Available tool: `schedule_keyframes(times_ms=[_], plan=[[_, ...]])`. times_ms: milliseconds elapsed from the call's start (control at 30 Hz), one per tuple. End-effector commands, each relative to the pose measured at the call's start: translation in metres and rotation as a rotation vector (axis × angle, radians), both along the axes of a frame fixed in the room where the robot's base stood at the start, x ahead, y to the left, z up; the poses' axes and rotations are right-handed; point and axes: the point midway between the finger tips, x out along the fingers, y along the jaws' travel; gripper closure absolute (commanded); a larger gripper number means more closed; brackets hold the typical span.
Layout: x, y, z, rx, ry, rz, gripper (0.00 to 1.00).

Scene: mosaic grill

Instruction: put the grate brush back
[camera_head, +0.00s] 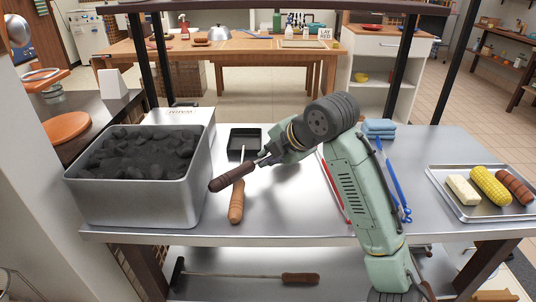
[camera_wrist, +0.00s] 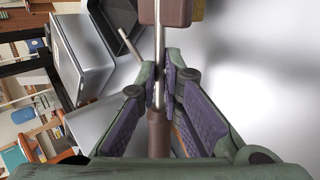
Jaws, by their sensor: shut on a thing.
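My gripper (camera_wrist: 160,80) is shut on the grate brush's thin metal shaft. The brush's dark brown handle (camera_head: 232,176) sticks out down to the left in the head view, above the steel table. The handle (camera_wrist: 158,132) shows low in the wrist view, nearest the palm. The brown brush head (camera_wrist: 172,10) with a tan side is at the top edge of the wrist view, partly cut off. In the head view the brush head is hidden behind my arm.
A steel bin of charcoal (camera_head: 140,205) stands at left. A black pan (camera_head: 243,140) and its orange-brown handle (camera_head: 237,203) lie below the brush. Blue tongs (camera_head: 394,185) lie right of my arm, and a food tray (camera_head: 470,212) stands farther right. A long-handled tool (camera_head: 300,278) lies on the lower shelf.

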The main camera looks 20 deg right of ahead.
Motion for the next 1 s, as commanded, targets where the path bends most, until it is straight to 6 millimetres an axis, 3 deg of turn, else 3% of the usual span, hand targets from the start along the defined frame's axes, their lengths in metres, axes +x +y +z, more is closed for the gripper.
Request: schedule_keyframes(times_ms=[333,367,633,1000], plan=[[-0.0002,0.0003,-0.0082,0.000,-0.001,0.001,1.00],[-0.0003,0.0003,-0.0075,0.000,0.001,0.001,0.91],[-0.0003,0.0002,-0.0067,0.000,0.001,0.001,0.73],[-0.0003,-0.0001,-0.0011,-0.001,0.001,0.001,0.72]])
